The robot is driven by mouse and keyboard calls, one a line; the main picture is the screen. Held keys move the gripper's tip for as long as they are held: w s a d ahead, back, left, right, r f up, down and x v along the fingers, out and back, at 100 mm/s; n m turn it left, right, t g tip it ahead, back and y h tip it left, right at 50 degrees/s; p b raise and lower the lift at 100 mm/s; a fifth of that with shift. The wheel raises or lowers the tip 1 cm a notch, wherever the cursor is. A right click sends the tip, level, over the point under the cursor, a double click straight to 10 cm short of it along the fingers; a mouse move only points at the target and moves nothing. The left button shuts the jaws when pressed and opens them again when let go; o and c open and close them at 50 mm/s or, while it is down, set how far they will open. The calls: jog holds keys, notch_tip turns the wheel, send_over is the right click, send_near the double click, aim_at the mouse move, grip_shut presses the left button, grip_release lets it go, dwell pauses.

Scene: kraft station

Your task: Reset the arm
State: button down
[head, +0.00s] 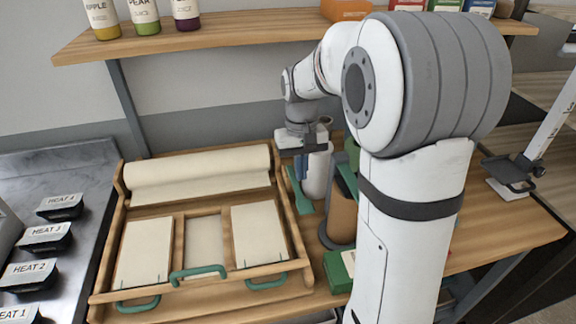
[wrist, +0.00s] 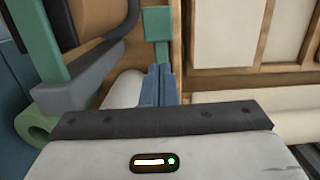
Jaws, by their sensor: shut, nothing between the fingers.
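My gripper (head: 301,168) is over the wooden bench, just right of the paper roll's end, pointing down. Its two blue fingers are together with nothing between them; they also show in the wrist view (wrist: 158,85). A white bottle-like thing (head: 318,178) stands close beside the fingers. A green flat-ended tool (head: 300,192) is just below them in the head view. My arm hides part of the bench behind it.
A wooden tray (head: 107,240) with a paper roll (head: 198,174), paper stacks and green handles fills the bench's left part. A shelf (head: 230,35) with bottles runs above. Black labelled containers (head: 45,237) sit far left.

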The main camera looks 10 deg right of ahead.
jog(key=s+r+t, duration=0.3)
jog(key=s+t, duration=0.1)
jog(key=s, duration=1.5)
jog(key=shift+a, duration=0.45)
dwell(0.3)
